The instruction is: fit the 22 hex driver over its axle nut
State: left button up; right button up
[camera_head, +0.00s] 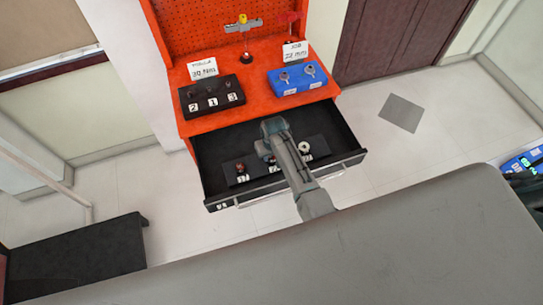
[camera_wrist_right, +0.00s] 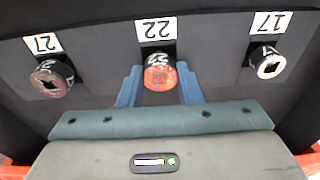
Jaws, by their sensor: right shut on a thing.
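The 22 hex driver (camera_wrist_right: 159,75) is a short round piece with an orange-red face, by an upside-down "22" label in the right wrist view. My right gripper (camera_wrist_right: 158,92) has one finger on each side of it and is shut on it. In the head view my right gripper (camera_head: 268,152) reaches down into the open drawer and hides the middle driver. The driver appears to be still at its place in the dark holder (camera_wrist_right: 105,85). I cannot make out the axle nut for certain. My left gripper is not in view.
Drivers labelled 27 (camera_wrist_right: 52,77) and 17 (camera_wrist_right: 268,64) flank the gripper. Above the drawer (camera_head: 336,165), an orange bench (camera_head: 262,102) bears a black numbered block (camera_head: 212,98) and a blue block (camera_head: 298,80) with two round fittings. A "22 mm" sign (camera_head: 296,51) stands behind the blue block.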

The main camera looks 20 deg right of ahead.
notch_tip(320, 180, up, 10)
jog(key=b, duration=0.2)
jog(key=shift+f, duration=0.2)
jog(key=shift+r+p, duration=0.2)
jog(key=shift+p, duration=0.1)
jog(key=shift+r+p, duration=1.2)
jog(key=shift+p, duration=0.2)
